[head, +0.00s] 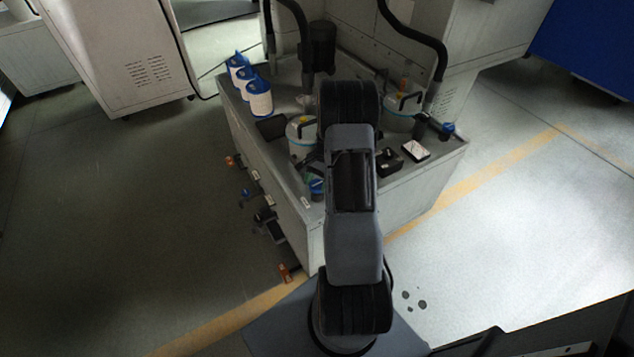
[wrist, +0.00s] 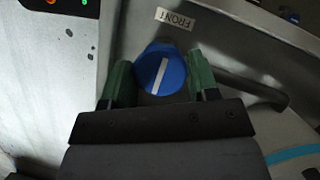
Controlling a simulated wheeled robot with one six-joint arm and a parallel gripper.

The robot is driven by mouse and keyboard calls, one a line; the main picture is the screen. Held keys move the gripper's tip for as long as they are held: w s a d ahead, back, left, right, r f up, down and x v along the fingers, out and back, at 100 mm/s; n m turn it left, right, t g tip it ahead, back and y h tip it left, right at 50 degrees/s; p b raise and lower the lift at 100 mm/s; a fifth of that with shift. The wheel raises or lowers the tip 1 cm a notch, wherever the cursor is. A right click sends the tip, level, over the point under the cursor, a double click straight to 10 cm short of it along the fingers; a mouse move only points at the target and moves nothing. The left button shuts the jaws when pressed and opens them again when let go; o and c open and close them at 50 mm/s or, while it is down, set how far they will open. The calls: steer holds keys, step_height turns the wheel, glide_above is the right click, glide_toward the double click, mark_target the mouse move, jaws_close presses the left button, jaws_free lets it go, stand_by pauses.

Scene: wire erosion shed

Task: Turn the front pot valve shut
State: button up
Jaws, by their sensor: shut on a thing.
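In the wrist view the front pot valve is a round blue knob (wrist: 150,75) with a white pointer line. The line runs from upper right to lower left, a little off vertical. A white label (wrist: 175,18) reading FRONT shows upside down just above the knob. My gripper (wrist: 160,78) has its two green finger pads on the left and right of the knob and is shut on it. In the head view my arm covers most of this spot, and I cannot make out the fingertips. A pot (head: 299,132) with a pale lid stands left of my arm.
The grey bench (head: 408,180) also bears blue-and-white bottles (head: 259,98), a second pot (head: 403,112), a dark box (head: 388,162) and black hoses (head: 420,40). In the wrist view a dark bar handle (wrist: 265,93) lies right of the knob. Floor at left is clear.

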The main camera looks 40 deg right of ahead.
steer(key=shift+m, duration=0.3)
steer(key=m+t, duration=0.1)
steer(key=m, duration=0.3)
steer(key=shift+t, duration=0.4)
steer(key=m, duration=0.2)
steer(key=m+t, duration=0.1)
steer(key=m, duration=0.1)
steer(key=shift+s+m+t+p, duration=0.1)
steer(key=shift+m+t+p, duration=0.2)
steer(key=shift+p, duration=0.1)
steer(key=m+t+h, duration=0.1)
steer(key=m, duration=0.3)
steer(key=shift+m+t+h, duration=0.6)
steer(key=shift+m+h, duration=0.2)
steer(key=shift+m, duration=1.7)
steer(key=o, duration=0.9)
steer(key=shift+a, duration=0.1)
steer(key=p+v, duration=0.4)
steer(key=v, duration=1)
steer(key=shift+a, duration=0.1)
